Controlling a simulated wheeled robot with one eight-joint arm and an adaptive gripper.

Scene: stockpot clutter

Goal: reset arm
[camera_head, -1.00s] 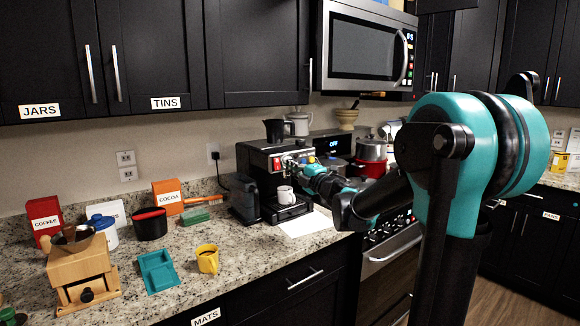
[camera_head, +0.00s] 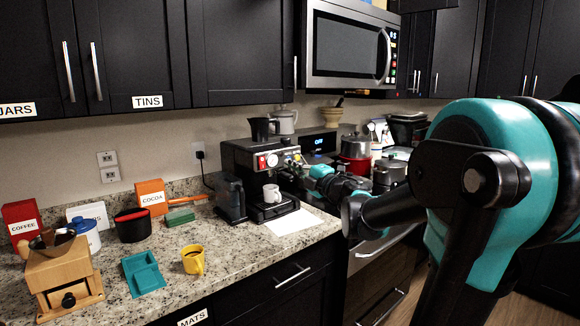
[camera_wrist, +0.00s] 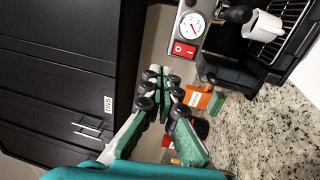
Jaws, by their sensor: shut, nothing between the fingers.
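My gripper (camera_wrist: 165,80) is shut and empty in the wrist view, its green-padded fingers together in the lower middle. In the head view my teal and black arm reaches in from the right, and its hand end is at the right side of the black and steel coffee machine (camera_head: 240,156). The fingertips are too small and dark there to tell whether they touch it. The wrist view shows the machine's gauge and red switch (camera_wrist: 184,49) beyond the fingertips. A white cup (camera_head: 271,193) stands on the machine's drip tray.
The granite counter (camera_head: 225,270) holds a wooden grinder (camera_head: 62,275), a teal tray (camera_head: 143,274), a yellow mug (camera_head: 193,260) and a cocoa box (camera_head: 151,197) left of the machine. Pots (camera_head: 355,148) stand on the stove to the right. The microwave (camera_head: 345,45) hangs above.

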